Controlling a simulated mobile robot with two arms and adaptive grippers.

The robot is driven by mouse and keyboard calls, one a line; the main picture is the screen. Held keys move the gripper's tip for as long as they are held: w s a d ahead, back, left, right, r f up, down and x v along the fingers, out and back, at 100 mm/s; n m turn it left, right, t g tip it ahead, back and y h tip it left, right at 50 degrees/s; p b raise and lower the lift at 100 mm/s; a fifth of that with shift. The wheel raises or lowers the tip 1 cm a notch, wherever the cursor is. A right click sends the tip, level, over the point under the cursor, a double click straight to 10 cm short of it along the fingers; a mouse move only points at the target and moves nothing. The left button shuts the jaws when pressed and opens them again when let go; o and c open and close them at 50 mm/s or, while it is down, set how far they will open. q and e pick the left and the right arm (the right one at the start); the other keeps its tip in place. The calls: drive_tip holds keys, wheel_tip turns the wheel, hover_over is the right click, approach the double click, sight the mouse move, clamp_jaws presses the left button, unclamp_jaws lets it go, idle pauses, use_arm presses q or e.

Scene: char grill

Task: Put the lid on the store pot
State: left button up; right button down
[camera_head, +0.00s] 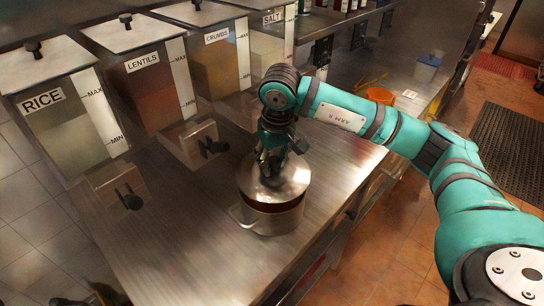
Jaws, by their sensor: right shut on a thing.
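The store pot (275,220) is a steel pot with a side handle, standing on the steel counter. The round silver lid (257,186) is over the pot's mouth and looks roughly level. A brownish band shows under the lid's front edge; I cannot tell whether the lid touches the rim or hangs just above it. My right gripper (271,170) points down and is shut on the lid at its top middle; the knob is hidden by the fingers. A dark part at the bottom left corner looks like my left gripper (75,299), mostly cut off.
Clear dispensers marked RICE (62,115), LENTILS (148,85), CRUMBS (218,62) and SALT (270,45) line the counter's back, their dark taps jutting forward. The steel counter (180,245) is bare left of the pot. An orange container (408,95) stands farther off, right.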

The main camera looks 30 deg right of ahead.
sight(273, 173)
drive_tip(key=shift+w+f, duration=0.1)
drive_tip(key=shift+f, duration=0.4)
drive_tip(key=shift+w+f, duration=0.1)
drive_tip(key=shift+f, duration=0.3)
wheel_tip(273, 173, down, 2)
drive_tip(key=shift+b, duration=0.95)
drive_tip(key=shift+f, duration=0.2)
drive_tip(key=shift+f+b, duration=0.2)
drive_tip(key=shift+b, duration=0.25)
drive_tip(key=shift+r, duration=0.1)
use_arm(q)
drive_tip(key=w+f, duration=0.2)
drive_tip(key=shift+f, duration=0.4)
use_arm(e)
drive_tip(key=c, duration=0.9)
unclamp_jaws()
drive_tip(key=shift+c, duration=0.2)
